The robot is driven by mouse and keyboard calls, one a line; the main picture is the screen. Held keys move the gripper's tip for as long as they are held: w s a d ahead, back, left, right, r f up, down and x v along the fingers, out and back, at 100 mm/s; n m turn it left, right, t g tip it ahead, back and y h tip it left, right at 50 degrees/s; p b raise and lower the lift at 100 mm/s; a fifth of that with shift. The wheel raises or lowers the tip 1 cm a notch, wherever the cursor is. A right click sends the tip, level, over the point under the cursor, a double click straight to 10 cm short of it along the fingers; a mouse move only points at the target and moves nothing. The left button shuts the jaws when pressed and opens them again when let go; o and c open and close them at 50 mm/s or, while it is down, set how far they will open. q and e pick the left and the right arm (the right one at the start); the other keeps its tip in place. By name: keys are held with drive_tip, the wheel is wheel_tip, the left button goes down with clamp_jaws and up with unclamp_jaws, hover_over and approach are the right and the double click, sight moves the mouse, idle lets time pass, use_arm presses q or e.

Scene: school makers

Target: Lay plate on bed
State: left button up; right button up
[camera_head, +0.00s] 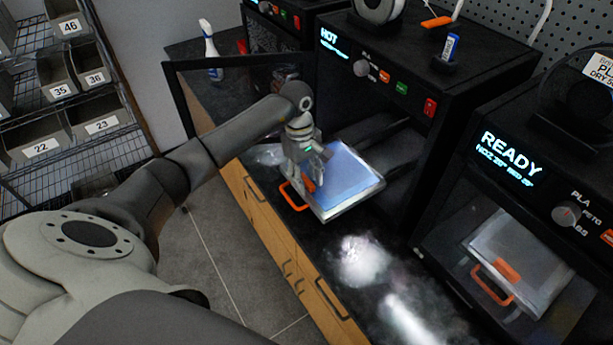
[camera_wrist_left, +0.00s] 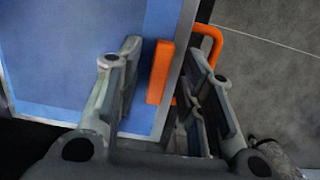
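A blue plate surface (camera_head: 345,172) lies flat within the light grey rim of a bed (camera_head: 349,206), which sticks out of the front of the printer reading HOT (camera_head: 352,58). An orange handle (camera_head: 293,196) is at the bed's near left edge. My left gripper (camera_head: 312,186) is at that edge, pointing down. In the left wrist view, its two fingers (camera_wrist_left: 164,52) stand apart, one over the blue plate (camera_wrist_left: 75,50) and one by the orange handle (camera_wrist_left: 207,48). An orange block (camera_wrist_left: 160,75) shows between them; contact cannot be told. My right gripper is not in view.
The printer's black-framed door (camera_head: 180,75) stands open on the left. A second printer reading READY (camera_head: 510,150) has a pale bed inside. Bright white glare or haze (camera_head: 362,260) covers part of the dark counter. A spray bottle (camera_head: 210,48) stands behind the door.

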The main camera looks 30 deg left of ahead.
use_arm(q)
wheel_tip(320, 180, up, 12)
drive_tip(key=a+b, duration=0.1)
drive_tip(key=b, duration=0.2)
drive_tip(key=shift+w+a+b, duration=0.2)
drive_tip(key=shift+a+b, duration=0.15)
drive_tip(key=shift+a, duration=0.05)
idle(0.4)
